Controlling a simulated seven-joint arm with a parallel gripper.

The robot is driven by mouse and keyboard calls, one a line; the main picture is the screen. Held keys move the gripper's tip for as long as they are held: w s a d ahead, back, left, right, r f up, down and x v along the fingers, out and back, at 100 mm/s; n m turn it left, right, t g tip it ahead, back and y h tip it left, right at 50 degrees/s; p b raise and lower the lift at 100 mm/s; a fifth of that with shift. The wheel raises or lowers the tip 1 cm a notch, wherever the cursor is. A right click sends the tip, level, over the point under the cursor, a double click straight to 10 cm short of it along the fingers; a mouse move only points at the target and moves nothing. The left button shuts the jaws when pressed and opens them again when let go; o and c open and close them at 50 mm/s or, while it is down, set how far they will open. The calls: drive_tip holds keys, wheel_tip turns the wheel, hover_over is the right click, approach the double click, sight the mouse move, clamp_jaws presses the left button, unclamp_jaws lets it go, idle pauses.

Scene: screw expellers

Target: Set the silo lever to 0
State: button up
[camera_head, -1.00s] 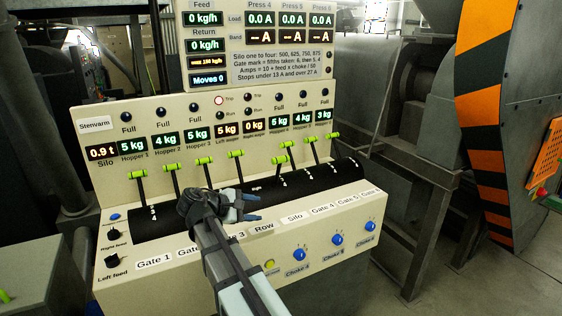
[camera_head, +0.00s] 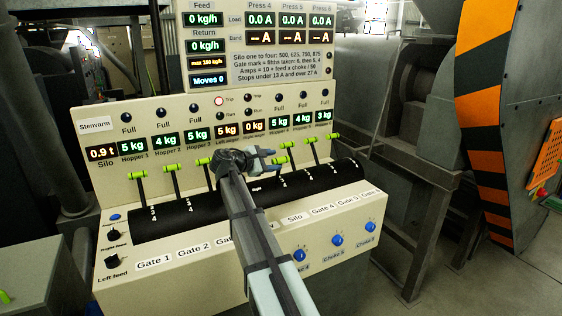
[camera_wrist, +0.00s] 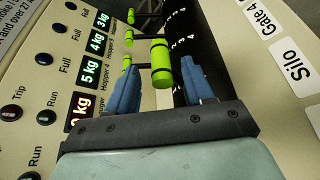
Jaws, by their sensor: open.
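The silo lever, with a green cylindrical handle (camera_head: 280,159), stands on the black drum of the control panel, lower and nearer than the handles beside it. In the wrist view its handle (camera_wrist: 161,63) is large and lies between the fingertips, with a gap to both blue fingers visible. My gripper (camera_head: 272,156) is open, just left of the handle in the head view; its fingers also show in the wrist view (camera_wrist: 160,82). I cannot tell whether it touches the handle. The "Silo" label (camera_wrist: 291,61) is on the panel front. The lever's scale mark is unreadable.
The Gate 4 handle (camera_head: 288,144) is close beyond the silo handle, with more green gate handles (camera_head: 309,140) to the right. Gate 1 (camera_head: 137,175) and Gate 2 (camera_head: 171,169) handles stand left. My arm hides the row lever. Blue choke knobs (camera_head: 337,239) are on the front.

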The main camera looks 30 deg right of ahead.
drive_tip(key=shift+x, duration=2.35)
clamp_jaws()
